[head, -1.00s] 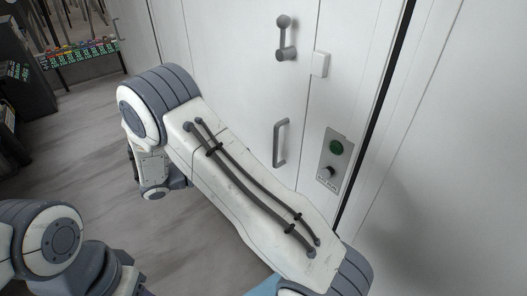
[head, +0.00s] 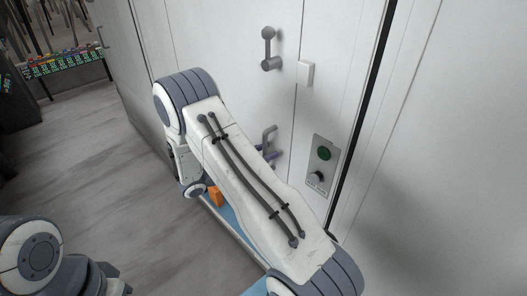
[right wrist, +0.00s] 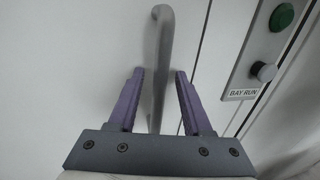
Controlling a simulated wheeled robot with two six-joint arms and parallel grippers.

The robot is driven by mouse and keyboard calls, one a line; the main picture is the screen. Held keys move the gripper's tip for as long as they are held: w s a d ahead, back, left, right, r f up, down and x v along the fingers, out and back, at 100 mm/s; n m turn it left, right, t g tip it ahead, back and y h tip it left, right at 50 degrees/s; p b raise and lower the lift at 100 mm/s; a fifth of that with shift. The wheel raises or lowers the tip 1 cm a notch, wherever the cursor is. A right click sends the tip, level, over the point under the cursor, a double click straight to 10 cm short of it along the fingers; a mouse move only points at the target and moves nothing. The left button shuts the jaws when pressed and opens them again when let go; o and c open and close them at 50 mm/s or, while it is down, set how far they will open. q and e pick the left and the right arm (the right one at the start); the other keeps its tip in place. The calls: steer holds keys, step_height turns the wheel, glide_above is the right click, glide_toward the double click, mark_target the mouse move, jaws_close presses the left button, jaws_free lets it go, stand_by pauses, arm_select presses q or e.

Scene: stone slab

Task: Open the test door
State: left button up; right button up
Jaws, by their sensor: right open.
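The test door (head: 220,45) is a tall white panel and looks shut. Its grey bar handle (head: 271,133) is partly hidden by my right arm in the head view. My right gripper (head: 268,156) is at this handle, mostly behind the arm. In the right wrist view, my right gripper (right wrist: 159,75) has its purple fingers open, one on each side of the handle (right wrist: 162,50). I cannot tell whether either finger touches the bar. A grey lever latch (head: 269,50) sits higher on the door. My left gripper is not clearly in view.
A control panel (head: 320,166) with a green button (head: 324,153) and a dark knob is right of the handle; its label reads BAY RUN in the right wrist view (right wrist: 242,94). A white box (head: 305,73) is beside the latch. Grey floor (head: 90,150) is open at left.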

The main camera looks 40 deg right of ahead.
jaws_close()
stand_by(1.4)
